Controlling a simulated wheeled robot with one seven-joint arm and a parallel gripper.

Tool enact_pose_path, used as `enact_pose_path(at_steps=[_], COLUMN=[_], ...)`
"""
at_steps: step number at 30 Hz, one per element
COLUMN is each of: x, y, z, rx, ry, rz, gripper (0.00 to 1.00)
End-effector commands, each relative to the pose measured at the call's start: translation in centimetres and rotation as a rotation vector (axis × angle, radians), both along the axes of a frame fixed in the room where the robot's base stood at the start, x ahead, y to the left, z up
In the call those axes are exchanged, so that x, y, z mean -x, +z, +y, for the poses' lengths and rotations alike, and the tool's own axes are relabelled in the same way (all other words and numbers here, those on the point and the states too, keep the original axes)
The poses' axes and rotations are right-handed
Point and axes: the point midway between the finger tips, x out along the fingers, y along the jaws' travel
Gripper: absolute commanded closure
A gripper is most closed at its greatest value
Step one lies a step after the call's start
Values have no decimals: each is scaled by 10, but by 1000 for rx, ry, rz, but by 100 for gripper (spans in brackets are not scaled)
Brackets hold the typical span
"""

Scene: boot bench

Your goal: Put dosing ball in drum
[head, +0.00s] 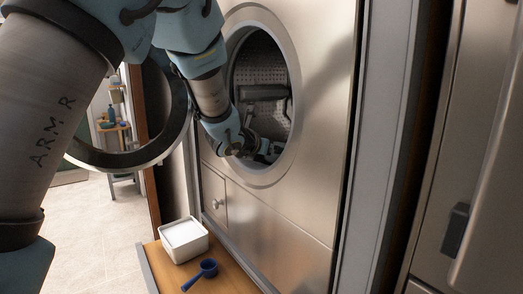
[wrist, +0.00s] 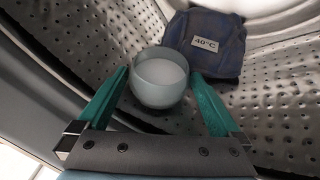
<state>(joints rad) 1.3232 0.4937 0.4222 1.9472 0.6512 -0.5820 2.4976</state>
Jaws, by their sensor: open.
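My gripper (wrist: 158,95) is inside the washing machine drum (wrist: 85,45), its two green fingers spread apart. The dosing ball (wrist: 160,82), a round translucent grey cup with whitish contents, sits upright between the fingers near their tips. Small gaps seem to show beside it, and the wrist view does not settle whether it touches the drum floor. In the head view my arm reaches through the round opening into the drum (head: 257,68); the ball is hidden there.
A dark blue folded cloth with a 40°C label (wrist: 207,45) lies behind the ball. The round door (head: 140,155) stands open to the left. A white box (head: 184,240) and a blue scoop (head: 208,267) rest on the wooden bench (head: 233,280) below.

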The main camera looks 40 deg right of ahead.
Motion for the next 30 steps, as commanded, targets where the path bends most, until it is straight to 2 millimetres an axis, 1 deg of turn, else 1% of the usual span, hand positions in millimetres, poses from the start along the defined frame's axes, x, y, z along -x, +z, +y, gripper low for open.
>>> enact_pose_path(at_steps=[1,9,15,21,30], x=[3,18,26,30,30], y=[2,22,33,37,37], z=[9,53,76,86,87], rx=[3,4,3,1,0], ry=[1,2,2,0,0], rz=[1,0,0,1,1], gripper=[0,0,0,0,0])
